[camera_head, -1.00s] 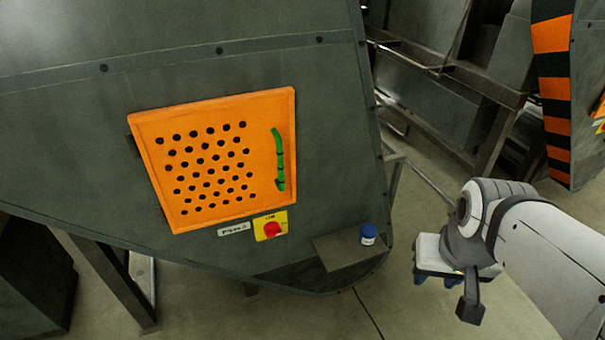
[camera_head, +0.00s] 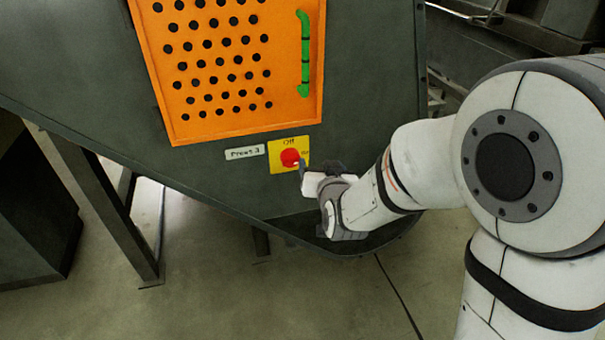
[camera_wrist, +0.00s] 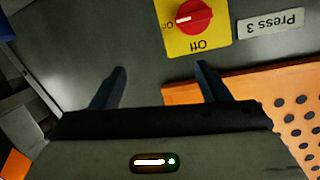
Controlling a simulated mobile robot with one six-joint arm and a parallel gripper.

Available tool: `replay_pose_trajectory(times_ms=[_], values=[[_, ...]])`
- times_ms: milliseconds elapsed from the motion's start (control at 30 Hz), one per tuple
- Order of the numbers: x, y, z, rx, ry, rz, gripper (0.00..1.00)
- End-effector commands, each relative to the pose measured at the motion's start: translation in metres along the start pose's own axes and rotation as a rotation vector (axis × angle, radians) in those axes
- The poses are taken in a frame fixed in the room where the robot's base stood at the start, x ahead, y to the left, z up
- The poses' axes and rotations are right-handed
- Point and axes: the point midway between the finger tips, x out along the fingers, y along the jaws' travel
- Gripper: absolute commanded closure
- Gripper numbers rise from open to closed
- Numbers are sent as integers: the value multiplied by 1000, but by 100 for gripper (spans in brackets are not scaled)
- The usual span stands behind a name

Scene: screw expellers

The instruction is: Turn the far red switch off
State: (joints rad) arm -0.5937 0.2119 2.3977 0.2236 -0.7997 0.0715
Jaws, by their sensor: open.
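The red switch (camera_head: 290,157) is a round knob on a yellow plate (camera_head: 275,147) marked "Off" at the top, below the orange panel. In the wrist view the knob (camera_wrist: 194,15) appears upside down at the top edge, and its white mark points toward the "On" side. My gripper (camera_head: 308,168) is just right of the knob in the head view, overlapping the plate's lower right corner. In the wrist view my gripper (camera_wrist: 160,67) is open and empty, with its dark fingers apart over grey metal. The knob is beyond the fingertips, not between them. Contact cannot be told in the head view.
A "Press 3" label (camera_head: 245,152) is left of the plate. The orange perforated panel (camera_head: 220,122) has a green handle (camera_head: 305,60) above the switch. A dark support leg (camera_head: 105,215) stands at left. A blue thing (camera_wrist: 5,27) shows at the wrist view's left edge.

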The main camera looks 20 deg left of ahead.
Motion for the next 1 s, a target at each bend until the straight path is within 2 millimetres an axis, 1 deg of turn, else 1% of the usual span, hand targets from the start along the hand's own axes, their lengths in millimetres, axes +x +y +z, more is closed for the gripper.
replay_pose_trajectory(times_ms=[33,100,200,267,367,467,700,800,900,1000], values=[[12,-10,30,-2,45,-24,31],[19,-23,42,-2,111,-48,31],[24,-36,53,0,181,-73,31],[24,-41,56,1,208,-82,31],[28,-45,56,3,234,-88,31],[38,-47,53,4,239,-88,31],[76,-49,43,3,239,-87,31],[88,-50,40,3,237,-87,31],[96,-51,38,3,237,-87,31],[99,-51,36,3,237,-87,31]])
